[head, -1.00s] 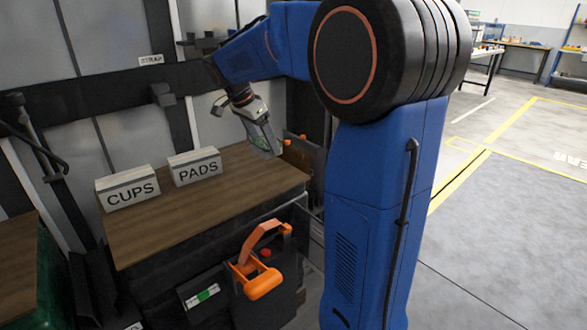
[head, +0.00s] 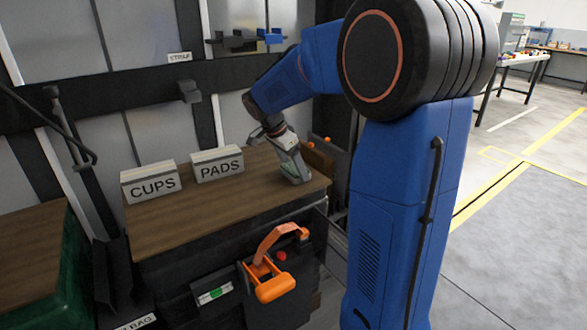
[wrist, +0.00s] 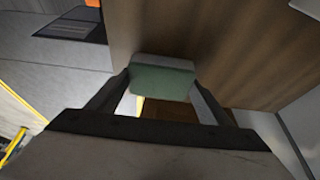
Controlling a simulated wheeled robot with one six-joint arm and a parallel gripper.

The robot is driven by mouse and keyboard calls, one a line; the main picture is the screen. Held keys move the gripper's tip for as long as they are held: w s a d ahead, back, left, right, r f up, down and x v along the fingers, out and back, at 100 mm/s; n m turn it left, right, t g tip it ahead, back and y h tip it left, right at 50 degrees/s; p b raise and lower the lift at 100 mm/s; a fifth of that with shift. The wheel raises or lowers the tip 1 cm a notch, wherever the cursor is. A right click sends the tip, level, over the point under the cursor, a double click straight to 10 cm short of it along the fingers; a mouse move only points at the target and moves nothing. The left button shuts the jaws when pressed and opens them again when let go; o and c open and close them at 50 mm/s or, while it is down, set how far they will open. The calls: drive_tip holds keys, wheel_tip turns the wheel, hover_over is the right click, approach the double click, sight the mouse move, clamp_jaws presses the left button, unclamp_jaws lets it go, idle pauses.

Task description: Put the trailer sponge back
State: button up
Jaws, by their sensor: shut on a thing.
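My gripper (head: 292,168) is low over the right end of the wooden bench top (head: 225,195), right of the PADS box. In the wrist view my gripper (wrist: 165,88) is shut on the sponge (wrist: 162,82), a small block with a pale grey top and a green face. The wooden surface lies behind and below the sponge. I cannot tell whether the sponge touches the wood. In the head view the gripper mostly hides the sponge.
A CUPS box (head: 149,184) and a PADS box (head: 217,165) stand left on the bench top. An orange handle (head: 274,275) juts from the bench front. A dark rack with orange tips (head: 318,152) is just right of the gripper. The middle front of the bench top is clear.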

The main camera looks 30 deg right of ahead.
drive_tip(key=shift+f, duration=0.3)
drive_tip(key=shift+f, duration=0.1)
drive_tip(key=o, duration=1)
drive_tip(key=v, duration=1.2)
drive_tip(key=shift+s+a+f+n+t+y, duration=0.75)
drive_tip(key=shift+s+a+f+n, duration=1.65)
drive_tip(key=shift+s, duration=2.6)
drive_tip(key=shift+s+a+f+n+t+y, duration=0.8)
drive_tip(key=shift+s+a+f+n, duration=0.4)
drive_tip(key=shift+s+n, duration=3.05)
drive_tip(key=shift+s+a+f+n+t+y, duration=0.75)
drive_tip(key=shift+s+a+f+n, duration=1.1)
drive_tip(key=shift+s, duration=3.9)
